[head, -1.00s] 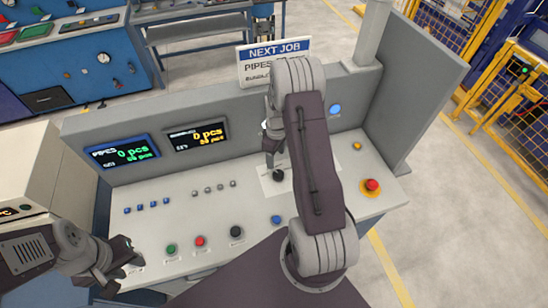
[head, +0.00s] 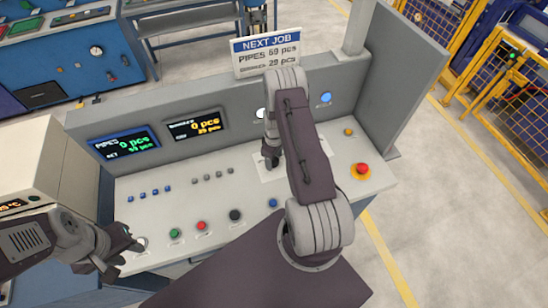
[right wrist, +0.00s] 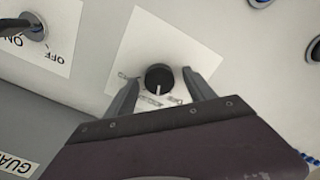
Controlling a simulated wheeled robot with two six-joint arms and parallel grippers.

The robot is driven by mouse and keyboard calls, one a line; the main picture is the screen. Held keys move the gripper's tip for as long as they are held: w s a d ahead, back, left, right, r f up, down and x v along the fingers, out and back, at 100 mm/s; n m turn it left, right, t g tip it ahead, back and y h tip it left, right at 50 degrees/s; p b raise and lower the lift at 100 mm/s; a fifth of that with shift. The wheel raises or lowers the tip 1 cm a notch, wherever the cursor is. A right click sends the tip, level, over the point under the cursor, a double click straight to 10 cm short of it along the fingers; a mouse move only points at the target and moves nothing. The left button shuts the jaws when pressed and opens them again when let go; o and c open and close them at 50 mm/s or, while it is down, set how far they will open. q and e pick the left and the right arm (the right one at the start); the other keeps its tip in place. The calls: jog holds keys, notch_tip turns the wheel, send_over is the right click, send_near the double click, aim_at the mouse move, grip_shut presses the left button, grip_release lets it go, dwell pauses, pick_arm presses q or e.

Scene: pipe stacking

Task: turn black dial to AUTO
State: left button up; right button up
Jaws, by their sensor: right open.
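The black dial (right wrist: 158,79) sits on a white label plate (right wrist: 178,48) in the right wrist view. A white pointer line on it points down in that picture, towards my gripper's body. The small lettering around it is too blurred to read. My right gripper (right wrist: 163,92) is open, with one finger on each side of the dial and gaps showing between. In the head view my right gripper (head: 270,152) is low over the panel at the dial and largely hides it. My left gripper (head: 125,252) has its fingers apart near the panel's left front edge.
The sloped panel also carries green (head: 175,233), red (head: 201,226) and black (head: 235,215) buttons and a red emergency stop (head: 361,170). An ON/OFF switch (right wrist: 35,28) is beside the dial plate. Two displays (head: 126,145) stand behind, below a NEXT JOB sign (head: 267,52).

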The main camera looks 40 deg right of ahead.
jog(key=shift+w+f, duration=0.1)
jog(key=shift+d, duration=0.1)
jog(key=c, duration=1.4)
jog(key=shift+o, duration=0.2)
